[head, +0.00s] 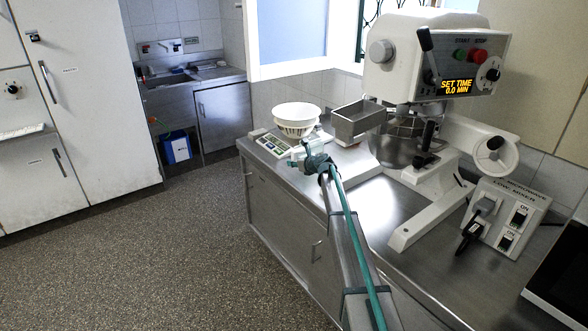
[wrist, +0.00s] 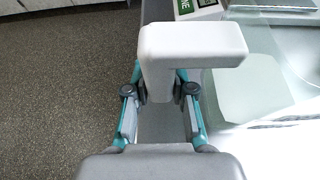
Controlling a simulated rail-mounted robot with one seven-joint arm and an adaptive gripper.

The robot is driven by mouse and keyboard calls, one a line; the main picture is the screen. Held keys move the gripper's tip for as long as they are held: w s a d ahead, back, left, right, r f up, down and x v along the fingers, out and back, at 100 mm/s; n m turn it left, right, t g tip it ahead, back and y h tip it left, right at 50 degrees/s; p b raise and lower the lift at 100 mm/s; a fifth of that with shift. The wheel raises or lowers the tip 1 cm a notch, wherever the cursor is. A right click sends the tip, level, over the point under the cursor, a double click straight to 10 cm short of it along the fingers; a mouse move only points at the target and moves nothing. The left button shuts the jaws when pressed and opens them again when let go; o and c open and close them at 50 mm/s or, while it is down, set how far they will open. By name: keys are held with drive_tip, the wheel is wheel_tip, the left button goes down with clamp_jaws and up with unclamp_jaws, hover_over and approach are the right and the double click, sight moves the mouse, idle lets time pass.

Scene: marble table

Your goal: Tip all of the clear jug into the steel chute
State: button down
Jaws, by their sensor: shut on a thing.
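My gripper (head: 310,158) is at the counter's left edge, just in front of the scale. In the wrist view, its fingers (wrist: 160,90) are shut on the pale, blocky handle of the clear jug (wrist: 192,43). The handle's top bar runs right toward a faint see-through body, whose outline and contents I cannot make out against the bright steel. In the head view the jug is hard to pick out. The steel chute (head: 357,121) is an open grey box on the mixer's left side, above the bowl, to the right of and higher in the picture than my gripper.
A scale (head: 270,145) carrying a white ribbed bowl (head: 296,117) stands behind my gripper. The big mixer (head: 430,55) and its steel bowl (head: 393,150) stand to the right. A control box (head: 502,215) is nearer. Bare steel counter (head: 352,195) lies between my gripper and the mixer base.

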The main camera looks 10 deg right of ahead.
drive_tip(key=shift+w+f, duration=0.3)
drive_tip(key=shift+w, duration=0.05)
drive_tip(key=shift+f+p, duration=0.85)
drive_tip(key=shift+f, duration=0.65)
drive_tip(key=c, duration=1)
unclamp_jaws()
